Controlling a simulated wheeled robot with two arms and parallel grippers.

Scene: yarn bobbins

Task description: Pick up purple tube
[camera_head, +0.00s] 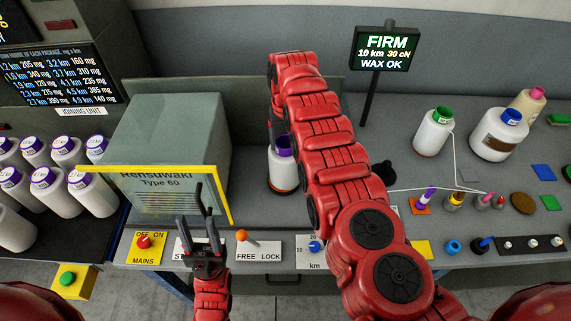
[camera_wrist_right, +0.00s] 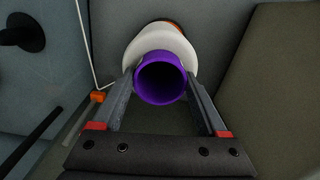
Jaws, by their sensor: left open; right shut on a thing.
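The purple tube (camera_head: 284,146) is the open top of a white yarn bobbin (camera_head: 282,172), which stands upright on the grey surface right of the grey machine. In the right wrist view, the tube (camera_wrist_right: 161,78) faces the camera with the white yarn (camera_wrist_right: 158,38) behind it. My right gripper (camera_wrist_right: 160,88) is shut on the purple tube, with one finger on each side. In the head view my right arm hides most of that gripper. My left gripper (camera_head: 205,228) is open and empty above the front control panel, its fingers pointing up.
The grey machine (camera_head: 165,130) with a yellow-edged guard stands left. Several purple-topped bobbins (camera_head: 45,180) sit on the far left. A green-topped bobbin (camera_head: 433,132), a blue-topped one (camera_head: 497,135) and small coloured items stand right. The FIRM sign (camera_head: 386,48) rises behind. An orange-knobbed lever (camera_head: 242,236) is beside my left gripper.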

